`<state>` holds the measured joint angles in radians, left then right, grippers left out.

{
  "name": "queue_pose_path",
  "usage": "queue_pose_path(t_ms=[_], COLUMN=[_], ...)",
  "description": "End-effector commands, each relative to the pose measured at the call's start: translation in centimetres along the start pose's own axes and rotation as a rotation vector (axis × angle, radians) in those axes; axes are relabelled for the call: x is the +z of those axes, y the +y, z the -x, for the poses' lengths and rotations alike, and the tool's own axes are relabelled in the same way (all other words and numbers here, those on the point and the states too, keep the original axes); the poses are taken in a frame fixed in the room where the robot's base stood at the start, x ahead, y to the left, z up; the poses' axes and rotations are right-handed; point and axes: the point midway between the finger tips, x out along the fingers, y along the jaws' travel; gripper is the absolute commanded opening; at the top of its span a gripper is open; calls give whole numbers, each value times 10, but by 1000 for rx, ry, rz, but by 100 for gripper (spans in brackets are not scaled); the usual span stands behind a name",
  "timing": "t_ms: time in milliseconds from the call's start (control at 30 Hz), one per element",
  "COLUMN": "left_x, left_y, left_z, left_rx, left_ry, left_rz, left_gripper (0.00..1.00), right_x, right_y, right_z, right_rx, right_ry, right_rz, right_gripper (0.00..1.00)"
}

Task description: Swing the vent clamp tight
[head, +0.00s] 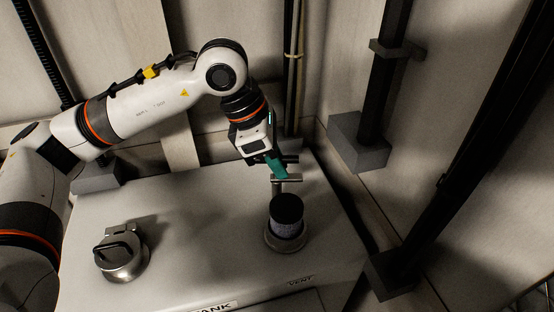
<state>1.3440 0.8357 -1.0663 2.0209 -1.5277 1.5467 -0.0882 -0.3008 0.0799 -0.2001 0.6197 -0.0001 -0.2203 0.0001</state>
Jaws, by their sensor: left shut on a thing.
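The vent (286,222) is a short dark cylinder on a round metal base, standing on the light cabinet top near its right side, behind the "VENT" label (301,281). A thin metal bar (287,180) with an upright post stands just behind the cylinder; it looks like the clamp's handle. My left gripper (277,171) reaches down from above, behind the cylinder. Its teal fingers are shut at the bar, apparently on it, though the exact contact is small and dark. My right gripper is not in view.
A round metal cap with a dark handle (121,252) sits on the cabinet top at the left, near the "TANK" label (214,307). Dark posts with grey block feet (358,142) stand behind and to the right. The cabinet top (190,245) between cap and vent is clear.

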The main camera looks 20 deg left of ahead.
Motion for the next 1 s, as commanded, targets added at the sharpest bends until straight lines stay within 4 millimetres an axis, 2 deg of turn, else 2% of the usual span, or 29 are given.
queue_pose_path(t_ms=[367,700,1000], left_x=[0,0,-1], left_y=[-1,-1,0], left_z=[-3,-3,-1], left_rx=[48,164,273], left_ry=[4,4,4], left_rz=[-126,-406,-669], left_gripper=[0,0,0], right_x=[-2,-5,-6], right_y=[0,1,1], right_z=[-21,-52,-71], right_rx=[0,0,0], right_ry=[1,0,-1], right_rz=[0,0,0], right_gripper=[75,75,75])
